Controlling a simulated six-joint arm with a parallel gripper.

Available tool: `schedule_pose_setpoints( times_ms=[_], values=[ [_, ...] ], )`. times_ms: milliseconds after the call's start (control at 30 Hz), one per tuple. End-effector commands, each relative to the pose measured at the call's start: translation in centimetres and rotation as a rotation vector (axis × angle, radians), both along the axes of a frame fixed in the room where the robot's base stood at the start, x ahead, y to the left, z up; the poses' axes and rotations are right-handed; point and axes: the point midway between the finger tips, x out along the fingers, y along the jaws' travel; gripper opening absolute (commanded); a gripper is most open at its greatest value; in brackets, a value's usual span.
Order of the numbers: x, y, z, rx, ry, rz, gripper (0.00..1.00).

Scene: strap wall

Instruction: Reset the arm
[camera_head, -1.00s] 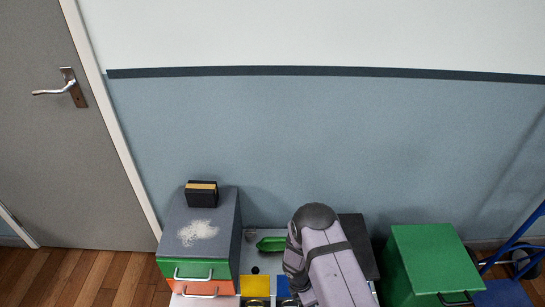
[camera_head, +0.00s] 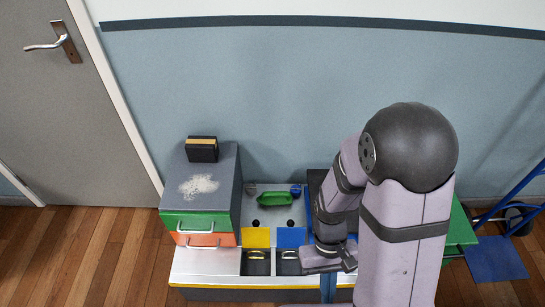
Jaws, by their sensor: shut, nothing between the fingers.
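My arm rises at the right of the view, its dark rounded elbow high and its forearm bent down to the left. My gripper (camera_head: 322,262) is shut and empty. It hangs over the white workbench (camera_head: 205,262), just right of the small compartments and in front of the blue panel (camera_head: 291,237). I cannot tell whether it touches the surface below. My arm hides most of the bench's right side.
A grey-topped cabinet (camera_head: 223,173) with green and orange drawers carries a black-and-tan block (camera_head: 202,149) and white powder (camera_head: 198,185). A green object (camera_head: 276,199) and yellow panel (camera_head: 256,238) are beside it. A green box (camera_head: 461,233) and blue trolley (camera_head: 497,258) are right.

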Motion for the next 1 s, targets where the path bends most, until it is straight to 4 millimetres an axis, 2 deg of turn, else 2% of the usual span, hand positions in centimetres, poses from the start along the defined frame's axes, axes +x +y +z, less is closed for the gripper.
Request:
schedule_pose_setpoints(
  times_ms=[100, 567, 867, 1000],
  values=[
    [1.1, -0.2, 2.3, 0.013, -0.107, -0.031, 0.0],
    [7.3, -1.5, 9.2, 0.031, -0.459, -0.108, 0.0],
    [7.2, -1.7, 14.9, 0.028, -0.45, -0.117, 0.0],
    [7.2, -1.7, 18.4, 0.029, -0.45, -0.116, 0.0]
  ],
)
